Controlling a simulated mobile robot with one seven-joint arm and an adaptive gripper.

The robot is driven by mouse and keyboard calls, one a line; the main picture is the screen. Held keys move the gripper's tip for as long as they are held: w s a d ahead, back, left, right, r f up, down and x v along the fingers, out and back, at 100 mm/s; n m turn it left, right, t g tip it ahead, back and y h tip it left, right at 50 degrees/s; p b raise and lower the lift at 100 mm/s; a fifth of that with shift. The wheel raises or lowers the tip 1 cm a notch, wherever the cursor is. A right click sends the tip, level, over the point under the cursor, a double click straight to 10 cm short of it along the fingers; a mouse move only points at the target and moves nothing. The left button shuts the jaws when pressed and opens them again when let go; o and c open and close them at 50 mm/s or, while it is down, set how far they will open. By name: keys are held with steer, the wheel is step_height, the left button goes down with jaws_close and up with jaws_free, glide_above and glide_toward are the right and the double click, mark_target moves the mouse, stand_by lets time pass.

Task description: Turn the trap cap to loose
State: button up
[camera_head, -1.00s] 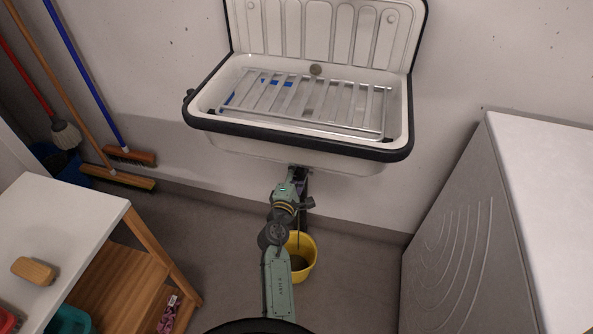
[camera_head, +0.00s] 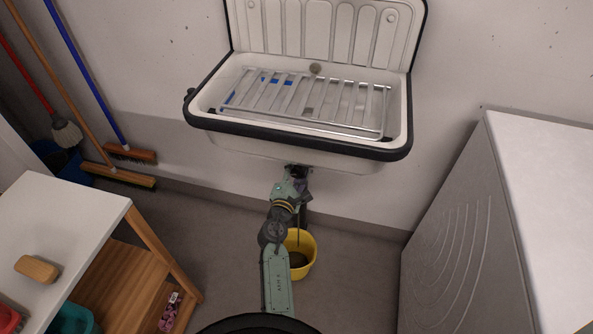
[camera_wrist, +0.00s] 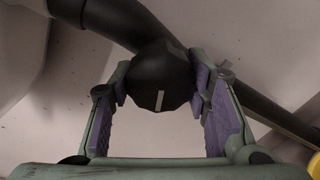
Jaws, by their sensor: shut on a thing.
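The trap cap (camera_wrist: 160,82) is a dark, faceted cap with a short pale mark on its face. It sits on a dark drain pipe (camera_wrist: 125,20) in the wrist view. My gripper (camera_wrist: 160,88) is shut on the cap, with one purple-padded finger on each side of it. In the head view my gripper (camera_head: 294,180) is under the sink (camera_head: 260,150), where my own arm and the basin hide most of the cap.
A yellow bucket (camera_head: 303,255) stands on the floor below the sink, beside my arm. A white table (camera_head: 60,235) is at the left and a grey cabinet (camera_head: 450,240) at the right. Brooms (camera_head: 120,178) lean in the left corner.

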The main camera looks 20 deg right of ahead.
steer(key=o, duration=1.2)
steer(key=shift+c, duration=0.2)
steer(key=v, duration=0.7)
steer(key=shift+s+a, duration=0.15)
steer(key=shift+s, duration=0.1)
